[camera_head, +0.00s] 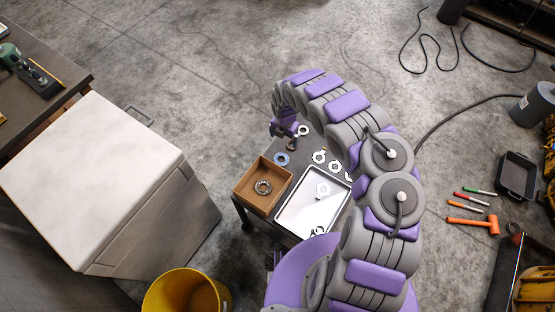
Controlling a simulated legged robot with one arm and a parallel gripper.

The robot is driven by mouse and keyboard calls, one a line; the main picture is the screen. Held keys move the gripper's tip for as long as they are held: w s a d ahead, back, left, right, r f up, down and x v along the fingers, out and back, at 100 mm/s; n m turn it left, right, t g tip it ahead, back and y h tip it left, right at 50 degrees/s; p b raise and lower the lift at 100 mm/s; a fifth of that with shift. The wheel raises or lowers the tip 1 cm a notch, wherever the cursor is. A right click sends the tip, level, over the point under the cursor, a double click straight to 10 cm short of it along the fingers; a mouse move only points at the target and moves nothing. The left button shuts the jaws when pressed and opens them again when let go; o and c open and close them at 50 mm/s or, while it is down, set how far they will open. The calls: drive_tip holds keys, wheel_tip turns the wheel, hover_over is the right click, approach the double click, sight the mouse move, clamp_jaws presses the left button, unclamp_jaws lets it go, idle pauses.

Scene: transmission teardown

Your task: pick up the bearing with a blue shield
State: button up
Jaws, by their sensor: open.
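A ring-shaped bearing with a blue shield (281,159) lies on the dark cart top (303,172), just behind the wooden box. My gripper (284,134) hangs at the end of my curved purple and grey arm, above the cart's far edge and behind the blue bearing in the picture. It is open, and a gap shows between it and the blue bearing. The fingertips are small and partly hidden by the gripper body.
A wooden box (244,202) holds a dark metal bearing (263,187). Beside it is a white tray (298,212) with parts inside. Pale rings (319,157) lie right of the blue one. A white-topped cabinet (90,175) and yellow bucket (187,292) stand left.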

drive_tip(key=b, duration=0.4)
hover_over(281, 161)
drive_tip(key=f, duration=1.2)
drive_tip(key=shift+d+f, duration=0.2)
drive_tip(key=shift+d, duration=0.15)
drive_tip(key=f, duration=0.1)
drive_tip(key=f+b, duration=0.1)
drive_tip(key=f, duration=0.1)
drive_tip(key=f+b, duration=0.1)
drive_tip(key=shift+a+f, duration=0.2)
drive_tip(key=shift+a, duration=0.15)
drive_tip(key=shift+w+d+f, duration=0.1)
drive_tip(key=shift+f, duration=0.35)
drive_tip(key=c, duration=1.2)
